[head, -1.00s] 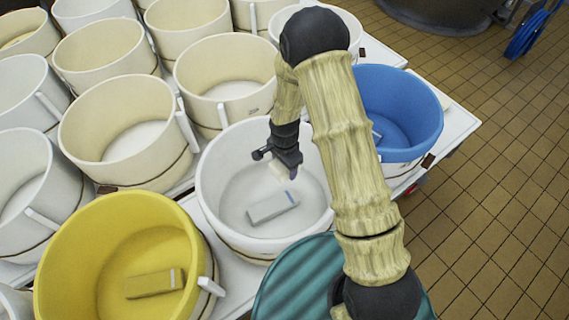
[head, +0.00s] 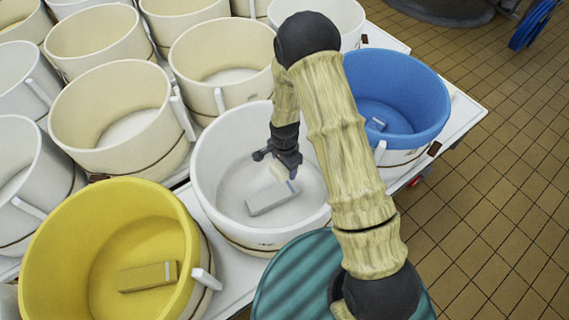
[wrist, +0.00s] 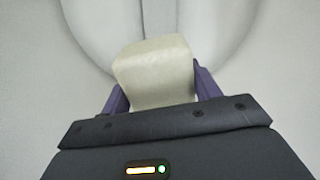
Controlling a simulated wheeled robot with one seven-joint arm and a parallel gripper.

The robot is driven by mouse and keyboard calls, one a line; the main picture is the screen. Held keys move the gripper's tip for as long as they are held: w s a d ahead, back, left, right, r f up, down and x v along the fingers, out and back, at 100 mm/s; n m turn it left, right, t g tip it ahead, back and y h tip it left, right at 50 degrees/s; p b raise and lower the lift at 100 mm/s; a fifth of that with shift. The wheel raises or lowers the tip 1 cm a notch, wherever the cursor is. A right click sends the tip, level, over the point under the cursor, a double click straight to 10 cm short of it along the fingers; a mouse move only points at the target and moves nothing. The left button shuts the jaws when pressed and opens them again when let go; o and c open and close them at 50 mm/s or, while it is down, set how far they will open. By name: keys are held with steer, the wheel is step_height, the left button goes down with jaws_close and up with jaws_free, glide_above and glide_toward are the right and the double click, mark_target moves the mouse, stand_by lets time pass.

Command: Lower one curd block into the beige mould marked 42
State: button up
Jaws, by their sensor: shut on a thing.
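My gripper (head: 281,163) is shut on a pale cream curd block (wrist: 157,75), which fills the space between the jaws in the wrist view. In the head view the gripper hangs over the inside of a white mould (head: 215,185), and the curd block under it is faint against the pale interior. Beige moulds stand to the left (head: 110,145) and behind (head: 195,75). I cannot read a number 42 on any mould.
A grey-white bar (head: 268,200) with a blue stripe lies in the white mould. A yellow mould (head: 60,270) holds a yellow bar (head: 147,277). A blue mould (head: 415,90) stands right, a teal ribbed drum lid (head: 285,285) in front.

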steer(key=b, duration=0.7)
glide_above(284, 189)
steer(key=shift+d+f, duration=0.1)
steer(key=shift+f, duration=5.5)
steer(key=shift+f+b, duration=0.6)
steer(key=shift+f, duration=0.25)
steer(key=o, duration=1.3)
step_height(284, 189, up, 17)
steer(key=shift+r+p, duration=0.2)
steer(key=shift+p, duration=0.5)
steer(key=shift+r, duration=0.1)
